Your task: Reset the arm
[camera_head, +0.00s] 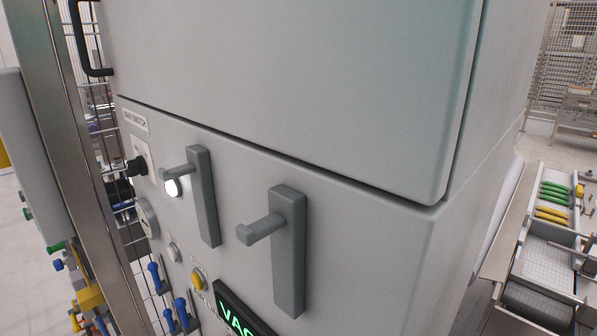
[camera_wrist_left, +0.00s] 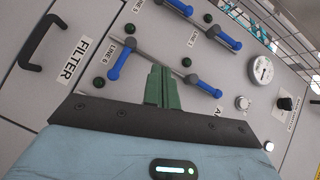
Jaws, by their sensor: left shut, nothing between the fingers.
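My left gripper (camera_wrist_left: 163,76) shows in the left wrist view. Its green fingers are together and empty. They point at the grey panel, between blue valve handles. One blue handle (camera_wrist_left: 121,60) by the LINE 6 label is left of the fingertips. Another blue handle (camera_wrist_left: 203,85) is just right of them. Whether the fingertips touch the panel cannot be told. Neither gripper shows in the head view.
A large grey cabinet (camera_head: 300,80) fills the head view. Two grey pegged brackets (camera_head: 288,250) (camera_head: 203,195) stick out of its front. A black handle (camera_wrist_left: 44,42) is by the FILTER label. Trays with green and yellow items (camera_head: 553,193) stand at right.

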